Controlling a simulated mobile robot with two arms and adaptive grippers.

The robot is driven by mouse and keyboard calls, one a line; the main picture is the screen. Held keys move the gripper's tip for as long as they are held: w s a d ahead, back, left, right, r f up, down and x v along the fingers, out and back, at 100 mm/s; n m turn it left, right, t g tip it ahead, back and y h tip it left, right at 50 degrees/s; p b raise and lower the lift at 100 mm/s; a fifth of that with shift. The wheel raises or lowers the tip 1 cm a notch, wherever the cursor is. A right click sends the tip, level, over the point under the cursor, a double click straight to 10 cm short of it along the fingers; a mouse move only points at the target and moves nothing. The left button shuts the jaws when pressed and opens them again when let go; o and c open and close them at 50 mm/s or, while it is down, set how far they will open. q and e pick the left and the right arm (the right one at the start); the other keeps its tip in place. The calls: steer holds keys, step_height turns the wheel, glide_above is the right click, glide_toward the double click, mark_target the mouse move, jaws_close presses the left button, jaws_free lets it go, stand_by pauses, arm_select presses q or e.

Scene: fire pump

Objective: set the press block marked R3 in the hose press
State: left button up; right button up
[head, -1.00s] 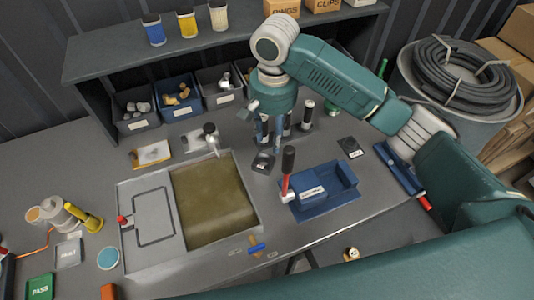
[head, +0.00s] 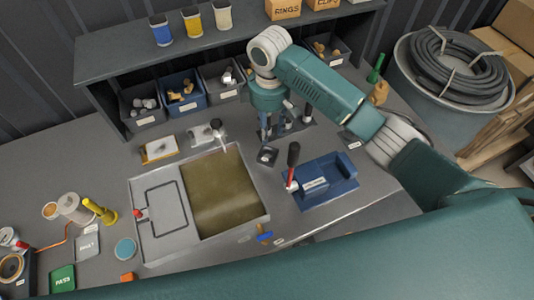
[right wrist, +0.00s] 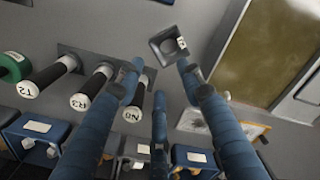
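The press block marked R3 (right wrist: 80,102) is a black cylinder with a white end in the right wrist view. It stands in a row between the T2 block (right wrist: 46,78) and the N8 block (right wrist: 130,113). My right gripper (head: 270,135) is open, with its blue fingers spread and nothing between them. In the wrist view its left finger passes close beside R3 and N8; contact cannot be told. What looks like the hose press (head: 332,182) is a blue body with a red, black-gripped lever, right of the gripper. My left gripper is not in view.
A small dark socketed block (head: 266,156) lies between the gripper and the press. An olive-floored tray (head: 261,214) is left of the press. Bins (head: 181,103) stand under the shelf (head: 110,62) behind. A green object (right wrist: 12,66) stands beyond T2.

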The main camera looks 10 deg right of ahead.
mark_target(269, 148)
step_height(269, 148, down, 3)
steer(key=shift+p, duration=0.3)
steer(key=f, duration=0.1)
steer(key=f+p, duration=0.1)
steer(key=f, duration=0.1)
steer(key=f+p, duration=0.1)
steer(key=f, duration=0.1)
steer(key=shift+d, duration=0.35)
steer(key=shift+w+f, duration=0.1)
steer(key=shift+f, duration=0.1)
steer(key=shift+r, duration=0.1)
jaws_close()
